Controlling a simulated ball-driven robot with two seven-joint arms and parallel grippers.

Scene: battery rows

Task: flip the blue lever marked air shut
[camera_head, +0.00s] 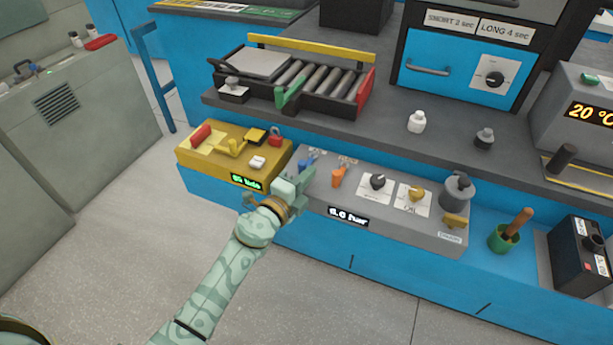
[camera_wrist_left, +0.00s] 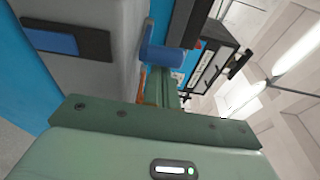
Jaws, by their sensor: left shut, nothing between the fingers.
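The blue lever (camera_head: 309,159) stands at the left end of a grey control panel (camera_head: 395,222), with a small label behind it. In the left wrist view a blue rounded part (camera_wrist_left: 160,58), which looks like this lever, is just beyond the fingers. My left gripper (camera_head: 296,181) is at the panel's left front corner, just in front of the blue lever. In the left wrist view its fingers (camera_wrist_left: 164,90) are together and hold nothing. I cannot tell whether they touch the lever. The lever's lower part is partly hidden by my gripper. The label is too small to read.
An orange lever (camera_head: 337,177) stands just right of the blue one, then a black knob (camera_head: 378,181) and a yellow knob (camera_head: 416,193). A yellow control box (camera_head: 215,168) is close on the left. A shelf with a roller tray (camera_head: 310,112) overhangs behind.

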